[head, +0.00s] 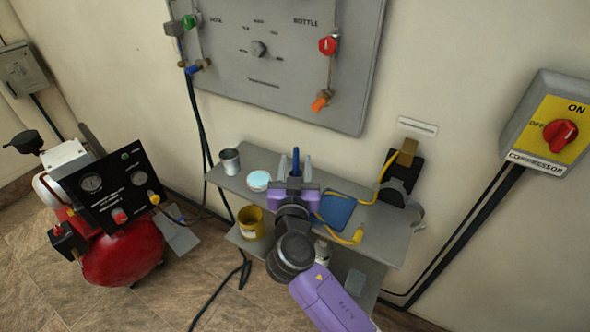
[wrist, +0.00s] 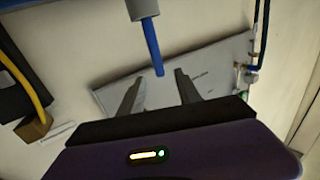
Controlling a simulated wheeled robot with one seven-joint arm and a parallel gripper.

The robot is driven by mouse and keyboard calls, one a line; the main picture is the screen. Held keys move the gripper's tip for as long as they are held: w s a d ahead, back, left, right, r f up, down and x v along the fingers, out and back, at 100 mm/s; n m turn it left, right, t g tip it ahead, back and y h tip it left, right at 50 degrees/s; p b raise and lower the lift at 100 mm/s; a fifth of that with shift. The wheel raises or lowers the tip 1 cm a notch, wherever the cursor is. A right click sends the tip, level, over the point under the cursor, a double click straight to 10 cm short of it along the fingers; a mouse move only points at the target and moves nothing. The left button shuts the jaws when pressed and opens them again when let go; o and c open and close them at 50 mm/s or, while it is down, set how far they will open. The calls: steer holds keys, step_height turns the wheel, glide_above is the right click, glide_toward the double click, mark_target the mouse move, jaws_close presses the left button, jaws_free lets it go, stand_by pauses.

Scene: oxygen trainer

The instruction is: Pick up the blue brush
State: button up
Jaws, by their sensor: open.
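The blue brush (head: 296,160) shows in the head view as a thin blue handle between the two fingers of my gripper (head: 294,170). In the wrist view the blue brush (wrist: 152,46) is a straight blue stick coming out of a grey cup-like holder (wrist: 141,9); its bristles are not visible. My gripper (wrist: 158,90) is open, with its grey fingers spread and nothing seen gripped. The free end of the handle lies near the gap between the fingertips. I cannot tell whether a finger touches it. In the head view my gripper hides the holder.
A grey shelf (head: 375,238) stands against the wall, holding a metal cup (head: 230,161), a round light-blue-topped tin (head: 258,181), a blue pad (head: 338,212) and a yellow cable (head: 341,236). A yellow cup (head: 251,222) is lower. A wall panel (head: 275,85) is above; a red compressor (head: 120,250) is left.

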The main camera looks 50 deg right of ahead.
mark_target(296, 153)
steer(key=shift+p+x, duration=0.95)
steer(key=shift+x, duration=1.75)
steer(key=shift+f, duration=0.1)
jaws_close()
